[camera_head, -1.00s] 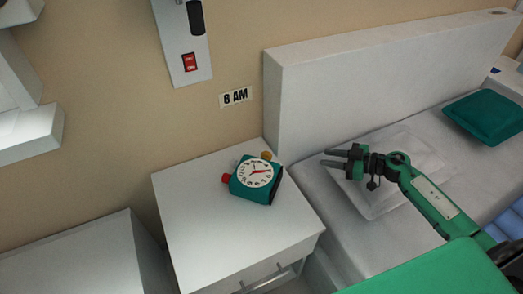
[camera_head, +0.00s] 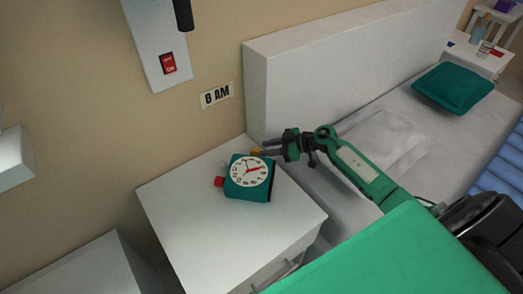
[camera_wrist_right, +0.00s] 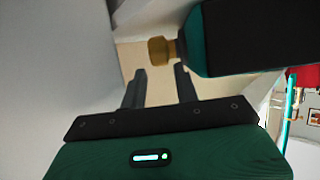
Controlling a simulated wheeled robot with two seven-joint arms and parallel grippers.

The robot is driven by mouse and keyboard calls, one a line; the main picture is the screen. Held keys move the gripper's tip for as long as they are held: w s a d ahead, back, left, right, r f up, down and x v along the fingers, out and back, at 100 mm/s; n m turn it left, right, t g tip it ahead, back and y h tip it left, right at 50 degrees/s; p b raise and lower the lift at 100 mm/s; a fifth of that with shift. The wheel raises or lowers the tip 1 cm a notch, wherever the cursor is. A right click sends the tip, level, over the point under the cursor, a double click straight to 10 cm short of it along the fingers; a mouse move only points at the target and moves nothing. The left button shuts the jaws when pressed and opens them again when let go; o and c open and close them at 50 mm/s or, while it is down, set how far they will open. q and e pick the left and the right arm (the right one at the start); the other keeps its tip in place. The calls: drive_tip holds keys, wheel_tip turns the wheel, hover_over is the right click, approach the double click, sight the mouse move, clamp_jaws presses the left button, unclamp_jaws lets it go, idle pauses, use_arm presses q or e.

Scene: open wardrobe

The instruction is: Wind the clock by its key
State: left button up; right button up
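The teal clock (camera_head: 236,189) stands on the white nightstand, its white dial (camera_head: 249,171) with red hands facing me. A red knob (camera_head: 219,182) sticks out on its left side. The brass-coloured key (camera_head: 256,152) shows at its upper right, partly hidden. In the right wrist view the key (camera_wrist_right: 160,51) juts from the clock (camera_wrist_right: 215,40). My right gripper (camera_head: 266,147) is beside the key at the clock's right. In the wrist view its two fingers (camera_wrist_right: 159,82) are apart with nothing between them, and the key lies just beyond the tips. My left gripper is not in view.
The nightstand top (camera_head: 185,215) is otherwise clear. The bed's white headboard (camera_head: 340,60) rises behind my right arm. A wall panel with a red switch (camera_head: 169,64) and an "8 AM" sign (camera_head: 216,95) are on the wall.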

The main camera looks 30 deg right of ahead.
sight(256, 153)
drive_tip(key=x, duration=0.2)
drive_tip(key=shift+w+a+f, duration=0.1)
drive_tip(key=shift+w+a, duration=0.15)
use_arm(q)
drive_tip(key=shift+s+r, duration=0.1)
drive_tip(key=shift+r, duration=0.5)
use_arm(e)
drive_tip(key=shift+c, duration=0.4)
clamp_jaws()
